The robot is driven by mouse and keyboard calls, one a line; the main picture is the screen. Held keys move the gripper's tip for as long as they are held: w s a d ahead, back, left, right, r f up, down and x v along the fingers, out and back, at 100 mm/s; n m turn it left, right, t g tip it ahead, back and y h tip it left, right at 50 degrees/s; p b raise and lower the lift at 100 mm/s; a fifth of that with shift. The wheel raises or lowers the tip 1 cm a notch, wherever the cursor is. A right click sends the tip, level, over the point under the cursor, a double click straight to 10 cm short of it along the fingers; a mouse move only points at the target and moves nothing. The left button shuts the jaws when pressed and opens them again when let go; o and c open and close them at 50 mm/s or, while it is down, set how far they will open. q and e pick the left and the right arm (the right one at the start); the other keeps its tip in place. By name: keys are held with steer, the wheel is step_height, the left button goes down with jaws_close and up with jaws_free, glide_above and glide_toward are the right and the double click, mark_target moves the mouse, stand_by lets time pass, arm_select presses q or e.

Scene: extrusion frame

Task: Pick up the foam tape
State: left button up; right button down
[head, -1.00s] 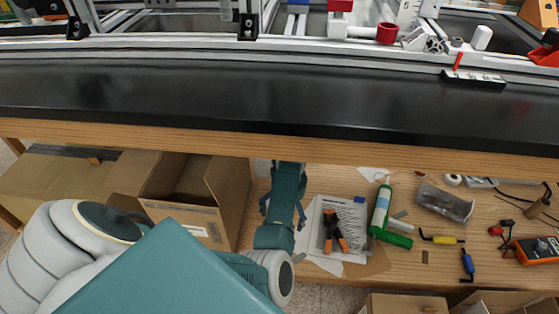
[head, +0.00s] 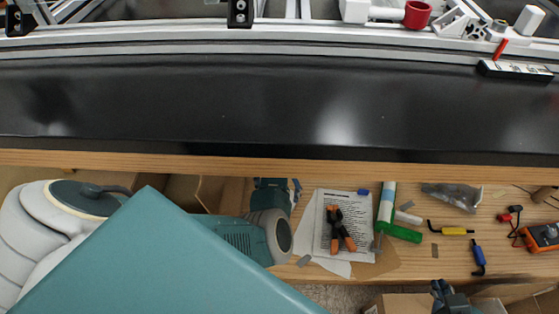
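I cannot pick out the foam tape with certainty in the head view now; the bench edge (head: 400,168) covers the back of the lower shelf (head: 410,262). My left gripper (head: 277,188) reaches in under the bench edge, left of the paper sheet. Its fingertips are mostly hidden and nothing can be seen held in it. My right gripper (head: 441,291) shows small at the bottom edge, in front of the shelf and over the cardboard boxes. Its fingers are too small and dark to tell whether they are open or shut.
On the shelf lie a printed sheet (head: 326,240), orange-handled pliers (head: 336,225), a green-and-white tube (head: 386,205), hex keys (head: 456,231), a clear bag (head: 455,195) and an orange meter (head: 541,237). A cardboard box (head: 400,303) stands below. The black bench top (head: 230,105) overhangs the shelf.

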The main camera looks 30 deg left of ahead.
arm_select(q)
step_height(320, 180, down, 3)
steer(key=shift+r+b, duration=0.2)
steer(key=shift+b, duration=0.3)
step_height(320, 180, down, 2)
steer(key=shift+s+a+f+b, duration=0.1)
steer(key=shift+f+b, duration=0.1)
steer(key=shift+b, duration=0.55)
step_height(320, 180, down, 2)
steer(key=shift+f+b, duration=0.25)
steer(key=shift+b, duration=0.45)
steer(key=c, duration=1)
arm_select(e)
steer(key=w+a+r+t+y, duration=0.1)
steer(key=r+t, duration=0.4)
steer(key=r, duration=0.5)
steer(key=w+a+r+t+y, duration=0.2)
steer(key=w+r+t, duration=0.4)
steer(key=r, duration=0.5)
steer(key=shift+w+a, duration=0.25)
steer(key=shift+a, duration=0.6)
